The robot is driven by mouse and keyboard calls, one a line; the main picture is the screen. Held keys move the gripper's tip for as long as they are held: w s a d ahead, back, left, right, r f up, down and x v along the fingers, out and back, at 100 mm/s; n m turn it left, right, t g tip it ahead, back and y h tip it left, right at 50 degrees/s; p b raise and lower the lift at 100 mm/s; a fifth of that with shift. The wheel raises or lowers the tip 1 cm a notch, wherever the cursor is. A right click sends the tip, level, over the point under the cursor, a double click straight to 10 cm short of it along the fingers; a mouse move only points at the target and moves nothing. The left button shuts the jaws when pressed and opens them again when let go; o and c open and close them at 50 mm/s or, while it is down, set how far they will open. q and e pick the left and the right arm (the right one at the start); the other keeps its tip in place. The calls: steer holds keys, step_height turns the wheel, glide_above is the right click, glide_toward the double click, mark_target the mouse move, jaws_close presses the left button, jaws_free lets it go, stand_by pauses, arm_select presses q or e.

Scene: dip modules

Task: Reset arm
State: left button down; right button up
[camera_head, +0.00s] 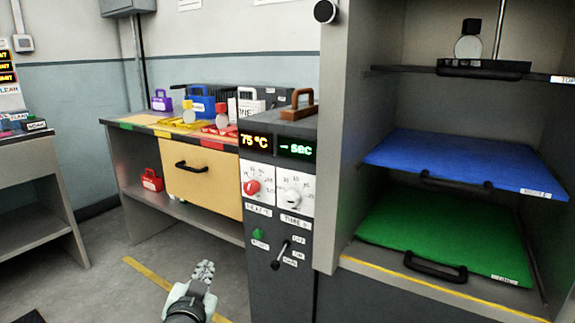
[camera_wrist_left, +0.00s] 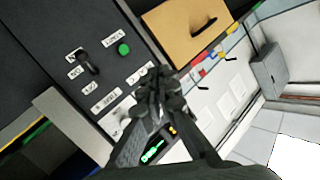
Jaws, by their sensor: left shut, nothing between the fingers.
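My left gripper (camera_head: 203,272) is in the lower middle of the head view, in front of the grey control panel (camera_head: 262,290). Its fingers are shut and empty. In the left wrist view the closed fingers (camera_wrist_left: 158,80) lie over the panel, and I cannot tell whether they touch it. The panel has a red dial (camera_head: 252,187), a white dial (camera_head: 291,197), a green button (camera_head: 259,233) and a black lever (camera_head: 280,254). Its displays read 75 °C (camera_head: 254,141) and sec (camera_head: 296,149). My right gripper is not in view.
A cabinet at right holds a blue shelf board (camera_head: 460,160) and a green one (camera_head: 440,235), both with black handles. A bench with a tan drawer (camera_head: 203,180) carries several coloured cases. A red case (camera_head: 151,180) sits on its lower shelf. Open floor (camera_head: 110,275) lies left of my gripper.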

arm_select(q)
steer(key=s+a+f+n+g+y, duration=0.1)
steer(key=s+a+f+g, duration=0.2)
steer(key=s+f, duration=0.4)
steer(key=s+a+f+n+g, duration=0.1)
steer(key=s+a+f+g, duration=0.3)
steer(key=f, duration=0.5)
steer(key=s+f+g, duration=0.2)
steer(key=s+f, duration=0.2)
steer(key=s, duration=0.3)
steer(key=s+a+f+g, duration=0.1)
steer(key=s+f+g, duration=0.1)
steer(key=s, duration=0.5)
steer(key=s+f+g, duration=0.1)
steer(key=s+f, duration=0.4)
steer(key=s, duration=0.2)
steer(key=shift+s+a+f+g+h, duration=0.3)
steer(key=shift+s+f+g+h, duration=0.05)
steer(key=shift+g+h, duration=0.05)
